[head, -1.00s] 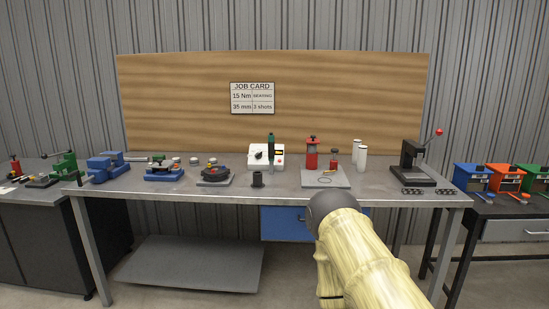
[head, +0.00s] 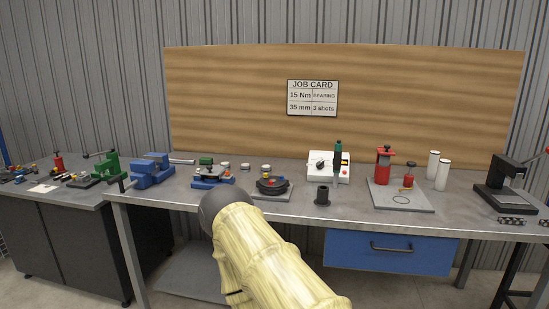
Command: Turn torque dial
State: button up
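A white control box (head: 328,165) stands toward the back of the grey workbench, with a dark dial (head: 320,164) on its front. The job card (head: 313,97) on the wooden backboard reads 15 Nm, bearing, 35 mm, 3 shots. My arm reaches up from the bottom of the head view, in a pale yellow cover with a dark rounded part at its far end. The fingers of my gripper do not show. The dial's setting is too small to read.
A black cylinder (head: 322,195) stands in front of the box. A dark round fixture (head: 272,186) is to its left, a red tool (head: 384,165) on a grey plate to its right. A blue vise (head: 152,170) is at the left end, a black press (head: 507,180) at the right.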

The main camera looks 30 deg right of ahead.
aim_at(320, 165)
jog(key=u, duration=0.1)
jog(key=i, duration=1.05)
jog(key=z, duration=0.95)
jog(key=i, duration=0.75)
jog(key=z, duration=0.8)
